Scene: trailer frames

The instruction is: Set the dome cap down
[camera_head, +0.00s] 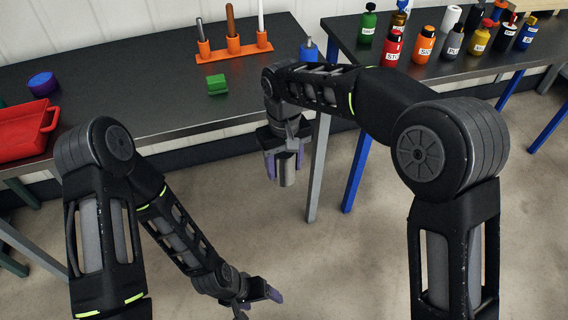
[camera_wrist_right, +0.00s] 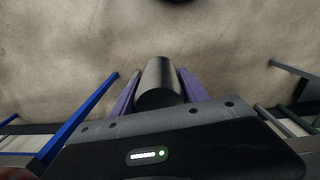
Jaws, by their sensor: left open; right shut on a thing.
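My right gripper (camera_head: 286,168) is shut on a grey metal cylindrical piece, which I take to be the dome cap (camera_head: 287,172). It hangs between the purple fingers, above the floor in front of the dark table (camera_head: 150,100). In the right wrist view the dome cap (camera_wrist_right: 158,80) sits between both fingers of the right gripper (camera_wrist_right: 158,90) and points away from the wrist. Whether its end is domed is hard to tell. My left gripper (camera_head: 258,301) is open and empty, low over the floor.
On the dark table are a green block (camera_head: 217,84), an orange rack (camera_head: 236,50) with upright rods, a blue piece (camera_head: 309,50), a purple-blue round piece (camera_head: 43,83) and a red tray (camera_head: 22,128). Bottles crowd the second table (camera_head: 480,66). The dark table's front middle is clear.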

